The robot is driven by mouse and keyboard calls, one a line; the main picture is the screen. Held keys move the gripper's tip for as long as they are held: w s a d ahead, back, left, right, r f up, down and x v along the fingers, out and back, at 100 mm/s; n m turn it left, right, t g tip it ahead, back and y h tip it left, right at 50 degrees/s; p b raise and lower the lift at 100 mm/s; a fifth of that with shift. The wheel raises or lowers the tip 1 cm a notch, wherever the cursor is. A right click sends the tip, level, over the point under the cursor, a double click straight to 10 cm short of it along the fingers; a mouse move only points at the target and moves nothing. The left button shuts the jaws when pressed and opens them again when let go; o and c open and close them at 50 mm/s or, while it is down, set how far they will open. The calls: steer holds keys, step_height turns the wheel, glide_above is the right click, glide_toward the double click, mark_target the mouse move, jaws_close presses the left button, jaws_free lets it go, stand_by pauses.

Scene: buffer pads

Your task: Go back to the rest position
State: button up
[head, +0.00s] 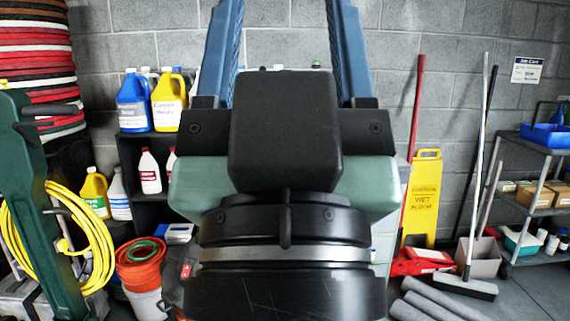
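My gripper (284,30) fills the middle of the head view, pointing up and away from me. Its two blue fingers stand well apart at the left and right, with only grey wall and part of a shelf seen between them. Nothing shows between the fingers. The fingertips run out of the top of the picture. A tall stack of round buffer pads (36,62), red, black, white and brown, stands at the upper left, clear of my gripper.
A dark shelf with a blue jug (133,102) and a yellow jug (168,101) is behind my gripper. A green machine with a yellow cord (98,248) is at left. A yellow wet-floor sign (424,200), mops and a grey cart (541,146) are at right.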

step_height(320, 180, up, 23)
steer(key=p, duration=2)
steer(key=shift+p, duration=0.3)
